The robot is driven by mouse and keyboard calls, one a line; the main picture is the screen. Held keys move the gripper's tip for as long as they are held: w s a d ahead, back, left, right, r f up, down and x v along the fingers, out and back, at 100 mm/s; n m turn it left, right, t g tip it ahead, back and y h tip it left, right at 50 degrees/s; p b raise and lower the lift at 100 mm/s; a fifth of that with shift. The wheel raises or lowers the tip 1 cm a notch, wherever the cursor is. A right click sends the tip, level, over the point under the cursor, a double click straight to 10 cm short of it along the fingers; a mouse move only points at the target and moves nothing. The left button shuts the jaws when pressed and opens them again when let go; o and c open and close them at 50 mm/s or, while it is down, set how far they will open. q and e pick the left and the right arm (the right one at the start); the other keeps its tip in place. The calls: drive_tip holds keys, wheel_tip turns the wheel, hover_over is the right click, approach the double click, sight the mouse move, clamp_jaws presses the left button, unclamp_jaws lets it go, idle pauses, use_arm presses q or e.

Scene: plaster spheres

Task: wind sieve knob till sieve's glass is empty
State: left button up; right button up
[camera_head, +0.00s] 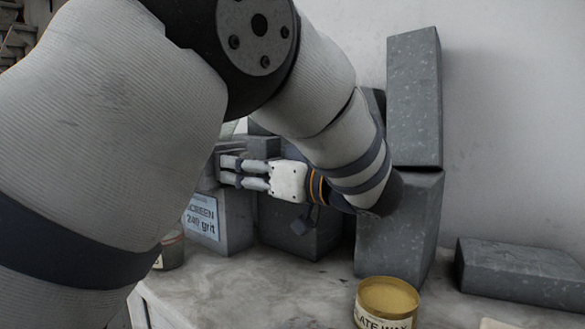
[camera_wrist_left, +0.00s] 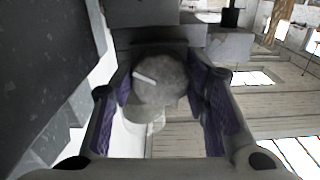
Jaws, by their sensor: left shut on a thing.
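The sieve is a grey box (camera_head: 235,225) with a label (camera_head: 201,217) reading "SCREEN 240 grit", standing on the bench left of centre. My left gripper (camera_head: 225,171) is at its upper part, fingers pointing left. In the left wrist view, the round grey knob (camera_wrist_left: 160,82) with a white mark line sits between my purple finger pads, and the gripper is shut on it. The mark slants slightly down to the right. A pale shape (camera_head: 228,130) shows above the sieve, mostly behind my arm; I cannot tell whether it is the glass, or its contents. My right gripper is out of view.
A yellow-topped wax tin (camera_head: 387,299) stands at the front right. Stacked slate blocks (camera_head: 414,98) rise behind my forearm, and a slate block (camera_head: 520,272) lies at the right. A jar (camera_head: 170,250) is partly hidden by my arm. The bench between sieve and tin is clear.

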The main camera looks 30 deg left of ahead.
use_arm(q)
drive_tip(key=m, duration=2.2)
drive_tip(key=shift+s+r+m, duration=0.15)
drive_tip(key=shift+r+m, duration=0.05)
drive_tip(key=shift+m, duration=0.1)
idle(0.3)
drive_tip(key=o, duration=1.1)
drive_tip(key=shift+o, duration=0.2)
drive_tip(key=d, duration=0.7)
drive_tip(key=shift+s+d, duration=0.25)
drive_tip(key=shift+s, duration=0.05)
